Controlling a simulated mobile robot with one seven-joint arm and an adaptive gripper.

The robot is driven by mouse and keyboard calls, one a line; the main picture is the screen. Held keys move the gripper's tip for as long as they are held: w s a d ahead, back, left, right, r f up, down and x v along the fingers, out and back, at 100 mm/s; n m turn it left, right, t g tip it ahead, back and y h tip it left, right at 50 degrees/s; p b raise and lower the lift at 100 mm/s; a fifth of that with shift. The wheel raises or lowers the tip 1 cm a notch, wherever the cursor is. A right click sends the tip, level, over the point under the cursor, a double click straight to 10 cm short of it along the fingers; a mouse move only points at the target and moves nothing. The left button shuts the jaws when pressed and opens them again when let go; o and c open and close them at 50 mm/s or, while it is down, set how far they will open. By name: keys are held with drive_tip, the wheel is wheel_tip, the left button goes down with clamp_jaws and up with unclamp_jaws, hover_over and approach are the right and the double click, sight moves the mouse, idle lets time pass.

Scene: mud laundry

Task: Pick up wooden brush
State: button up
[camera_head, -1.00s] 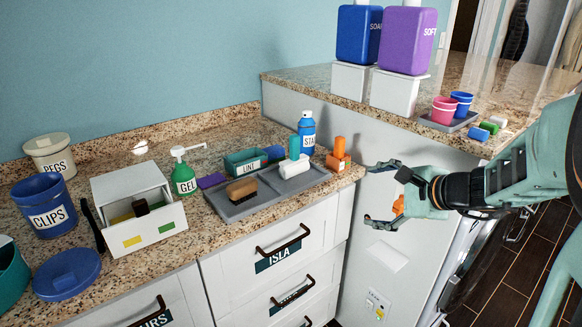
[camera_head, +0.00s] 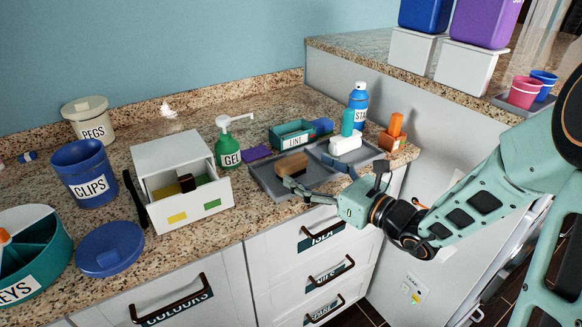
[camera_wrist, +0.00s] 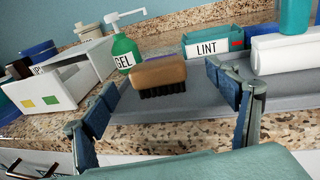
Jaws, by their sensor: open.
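The wooden brush (camera_head: 291,164) has a tan wooden back and lies on the grey tray (camera_head: 268,186) on the counter. In the wrist view the brush (camera_wrist: 159,74) shows its dark bristles facing down, a little left of centre between the fingers. My gripper (camera_head: 318,181) is open and empty, at the front edge of the tray. In the wrist view its two fingers (camera_wrist: 166,104) stand wide apart, with the brush beyond their tips. I see no contact between fingers and brush.
The green GEL pump bottle (camera_head: 228,151) and a white drawer box (camera_head: 187,205) are to the left. An orange item (camera_head: 393,134) is at the right.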

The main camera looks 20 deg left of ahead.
sight(297, 166)
drive_tip(key=x, duration=0.6)
drive_tip(key=shift+s+a+f+b, duration=0.1)
drive_tip(key=shift+s+f+b, duration=0.1)
drive_tip(key=shift+s+b, duration=0.1)
drive_tip(key=c, duration=1.3)
